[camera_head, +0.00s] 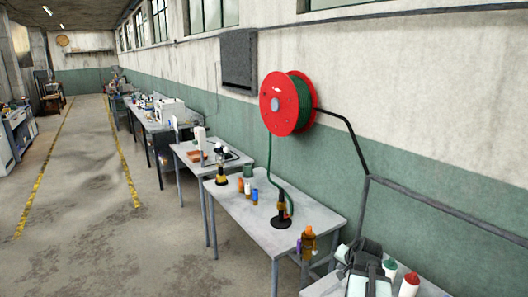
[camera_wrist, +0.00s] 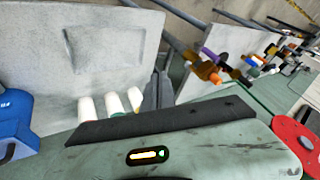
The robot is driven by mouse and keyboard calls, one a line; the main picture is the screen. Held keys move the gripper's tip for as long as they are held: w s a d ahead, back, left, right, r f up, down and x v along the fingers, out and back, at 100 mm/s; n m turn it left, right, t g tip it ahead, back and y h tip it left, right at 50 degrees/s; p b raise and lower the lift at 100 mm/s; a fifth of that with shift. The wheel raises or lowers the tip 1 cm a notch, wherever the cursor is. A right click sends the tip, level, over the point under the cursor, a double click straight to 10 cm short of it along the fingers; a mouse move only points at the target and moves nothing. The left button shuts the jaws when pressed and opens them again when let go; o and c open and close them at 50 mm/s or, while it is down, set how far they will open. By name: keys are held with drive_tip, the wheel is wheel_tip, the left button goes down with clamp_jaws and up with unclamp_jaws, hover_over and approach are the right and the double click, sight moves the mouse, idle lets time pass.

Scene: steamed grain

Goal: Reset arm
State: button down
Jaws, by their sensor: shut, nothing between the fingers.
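My gripper (camera_wrist: 160,76) shows in the wrist view as dark fingers in the middle of the picture, pointing up. The fingers are closed together with nothing between them. They are beside several white bottles (camera_wrist: 90,110) that stand to their left in the picture. I cannot tell whether the fingers touch the nearest bottle. In the head view my grey-green arm (camera_head: 366,262) shows at the bottom right, over the nearest table. The fingers cannot be made out clearly there.
The nearest table (camera_head: 318,288) carries white bottles with a green cap (camera_head: 389,266) and a red cap (camera_head: 409,285). A blue object (camera_wrist: 20,118) is at the wrist view's left. A red hose reel (camera_head: 287,103) hangs on the wall. The floor (camera_head: 85,235) to the left is clear.

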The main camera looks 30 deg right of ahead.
drive_tip(key=w+a+f+n+g+y, duration=0.1)
drive_tip(key=w+a+n+y, duration=0.3)
drive_tip(key=a, duration=1)
drive_tip(key=w+a+f+n+g+h, duration=0.1)
drive_tip(key=w+a+n, duration=0.2)
drive_tip(key=w+a, duration=0.8)
drive_tip(key=s+a+f+n+g, duration=0.1)
drive_tip(key=s+a+n, duration=0.15)
drive_tip(key=a, duration=0.75)
drive_tip(key=s+a+f+n+g, duration=0.1)
drive_tip(key=s+a, duration=0.3)
drive_tip(key=a, duration=0.5)
drive_tip(key=s+n+g, duration=0.1)
drive_tip(key=s+g, duration=0.1)
drive_tip(key=s, duration=0.4)
drive_tip(key=shift+d+f+n+g, duration=0.15)
drive_tip(key=shift+f+n+g, duration=0.2)
drive_tip(key=shift+g, duration=0.05)
